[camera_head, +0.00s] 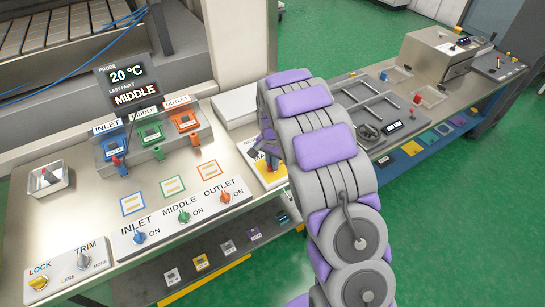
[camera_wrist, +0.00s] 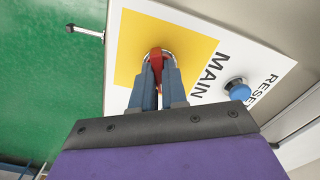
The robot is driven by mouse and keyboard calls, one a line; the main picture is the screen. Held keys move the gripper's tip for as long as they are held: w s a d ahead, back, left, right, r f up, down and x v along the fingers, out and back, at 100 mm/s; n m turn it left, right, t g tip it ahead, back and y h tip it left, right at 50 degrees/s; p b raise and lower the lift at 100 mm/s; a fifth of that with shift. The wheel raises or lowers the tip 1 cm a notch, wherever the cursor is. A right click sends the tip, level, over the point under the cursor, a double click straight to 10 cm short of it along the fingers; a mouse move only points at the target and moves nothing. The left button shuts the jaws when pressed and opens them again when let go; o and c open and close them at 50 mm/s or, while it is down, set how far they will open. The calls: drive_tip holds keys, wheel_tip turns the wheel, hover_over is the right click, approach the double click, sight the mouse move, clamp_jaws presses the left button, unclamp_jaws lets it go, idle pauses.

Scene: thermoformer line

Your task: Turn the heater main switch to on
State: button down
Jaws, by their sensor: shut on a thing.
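The main switch shows in the wrist view as a red handle (camera_wrist: 156,62) on a yellow square beside the word MAIN. My gripper (camera_wrist: 158,75) is shut on the red handle, with a finger on each side of it. The handle lies roughly in line with the fingers; its on and off marks cannot be seen. In the head view the main switch panel (camera_head: 279,181) is mostly hidden behind my purple and grey arm, and my gripper (camera_head: 267,145) shows only in part at the arm's left edge.
A blue RESET button (camera_wrist: 237,89) is close to the right of my fingers. The INLET, MIDDLE and OUTLET knob panel (camera_head: 180,222) lies left of my arm. A metal frame (camera_head: 372,103) is on the right bench.

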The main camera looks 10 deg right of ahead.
drive_tip(key=m+p, duration=0.2)
drive_tip(key=m, duration=0.3)
drive_tip(key=shift+m, duration=0.4)
idle(0.3)
drive_tip(key=c, duration=1.2)
unclamp_jaws()
drive_tip(key=shift+a, duration=0.15)
drive_tip(key=shift+o, duration=0.2)
wheel_tip(320, 180, up, 17)
drive_tip(key=p, duration=0.1)
drive_tip(key=shift+r, duration=0.15)
drive_tip(key=shift+w, duration=0.1)
